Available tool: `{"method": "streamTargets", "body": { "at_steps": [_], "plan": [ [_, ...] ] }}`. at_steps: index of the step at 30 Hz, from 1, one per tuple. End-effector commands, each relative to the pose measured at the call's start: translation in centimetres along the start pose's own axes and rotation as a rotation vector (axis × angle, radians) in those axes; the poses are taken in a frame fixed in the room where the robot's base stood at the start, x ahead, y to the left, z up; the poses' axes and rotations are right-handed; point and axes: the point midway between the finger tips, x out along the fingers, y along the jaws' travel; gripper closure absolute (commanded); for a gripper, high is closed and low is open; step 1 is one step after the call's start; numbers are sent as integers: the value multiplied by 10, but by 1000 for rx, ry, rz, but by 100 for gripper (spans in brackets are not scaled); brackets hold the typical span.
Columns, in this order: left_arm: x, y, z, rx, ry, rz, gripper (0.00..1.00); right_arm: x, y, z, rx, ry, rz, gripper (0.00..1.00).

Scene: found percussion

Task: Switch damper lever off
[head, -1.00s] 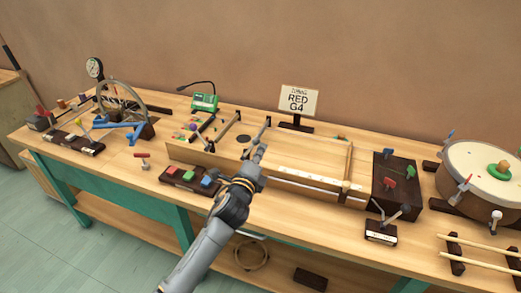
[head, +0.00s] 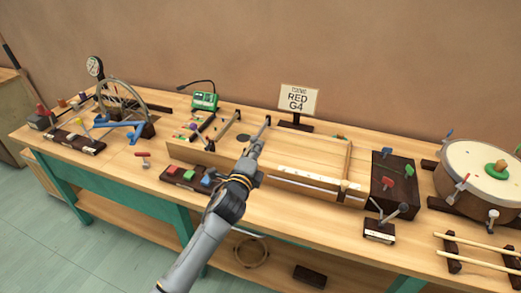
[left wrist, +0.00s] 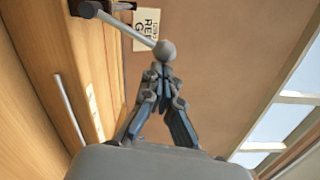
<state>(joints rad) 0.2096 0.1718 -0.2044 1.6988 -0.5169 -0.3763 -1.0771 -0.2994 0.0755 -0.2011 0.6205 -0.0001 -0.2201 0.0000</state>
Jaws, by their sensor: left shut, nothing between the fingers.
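A grey lever with a round ball knob (left wrist: 165,50) fills the upper middle of the left wrist view, its rod running up to a dark pivot block (left wrist: 88,8). In the head view this lever (head: 266,122) stands at the long wooden string box, near the middle. I take it as the damper lever; no label on it is readable. My left gripper (head: 256,141) is shut and empty. In the left wrist view its fingertips (left wrist: 160,72) are just below the knob; I cannot tell if they touch it. My right gripper is not in view.
The string box (head: 300,172) lies under my left arm. A "RED G4" sign (head: 299,99) stands behind. A dark block with coloured levers (head: 394,180), a small labelled lever box (head: 380,230) and a drum (head: 485,170) are to the right. A wheel device (head: 122,105) is left.

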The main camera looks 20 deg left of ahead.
Motion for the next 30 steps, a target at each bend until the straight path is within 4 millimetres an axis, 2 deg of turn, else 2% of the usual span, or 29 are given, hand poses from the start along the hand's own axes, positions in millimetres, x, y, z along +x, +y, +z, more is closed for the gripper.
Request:
{"method": "streamTargets", "body": {
  "at_steps": [7, 15, 30],
  "plan": [
    [1, -10, 15, -145, -2, 8, 100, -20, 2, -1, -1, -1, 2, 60],
    [2, -15, 39, -400, -3, 22, 100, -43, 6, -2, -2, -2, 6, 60],
    [4, -7, 77, -814, -2, 44, 100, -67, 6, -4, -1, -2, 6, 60]
  ]
}}
